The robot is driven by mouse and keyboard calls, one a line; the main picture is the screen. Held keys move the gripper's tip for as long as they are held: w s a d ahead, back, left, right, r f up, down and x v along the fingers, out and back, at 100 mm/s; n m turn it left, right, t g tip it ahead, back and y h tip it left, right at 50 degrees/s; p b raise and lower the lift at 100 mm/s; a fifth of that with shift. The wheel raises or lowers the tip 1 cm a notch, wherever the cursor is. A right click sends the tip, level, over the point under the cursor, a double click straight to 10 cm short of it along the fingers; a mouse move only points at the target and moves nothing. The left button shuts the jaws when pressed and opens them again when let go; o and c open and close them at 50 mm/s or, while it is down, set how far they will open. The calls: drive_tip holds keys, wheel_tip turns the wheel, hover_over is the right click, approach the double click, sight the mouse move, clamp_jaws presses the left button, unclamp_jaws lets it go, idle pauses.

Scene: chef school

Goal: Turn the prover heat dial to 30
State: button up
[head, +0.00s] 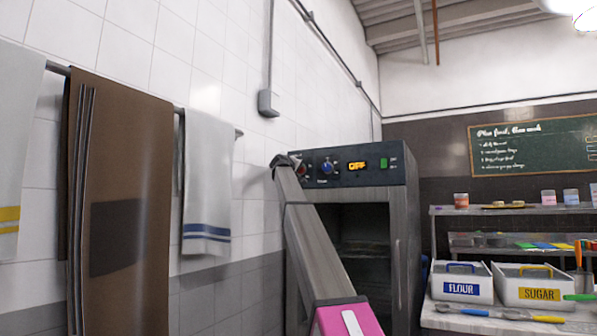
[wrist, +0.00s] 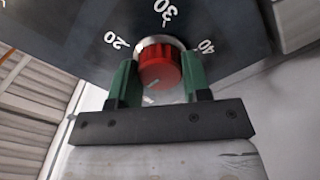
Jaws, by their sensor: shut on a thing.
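The prover (head: 398,240) is a dark metal cabinet with a control panel on top, in the head view. Its heat dial (wrist: 160,68) is red, with 20, 30 and 40 printed around it in the wrist view: 20 at left, 30 above, 40 at right. A short white mark shows on the lower part of the dial's face; which number it points to I cannot tell. My gripper (wrist: 160,85) is shut on the dial, a green finger on each side. In the head view my gripper (head: 286,162) is at the panel's left end, partly covering the dial.
The panel also has a blue knob (head: 327,167), a display (head: 357,165) reading OFF and a green switch (head: 384,162). A brown apron (head: 118,190) and towels hang on the left wall. Flour (head: 461,283) and sugar (head: 540,286) bins stand on a counter at right.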

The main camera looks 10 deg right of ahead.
drive_tip(key=shift+m, duration=0.3)
drive_tip(key=m, duration=2.6)
drive_tip(key=shift+m, duration=0.7)
drive_tip(key=o, duration=0.9)
drive_tip(key=shift+s+a, duration=0.1)
drive_tip(key=shift+a, duration=0.05)
drive_tip(key=v, duration=1)
drive_tip(key=shift+s+a, duration=0.15)
drive_tip(key=shift+s, duration=0.05)
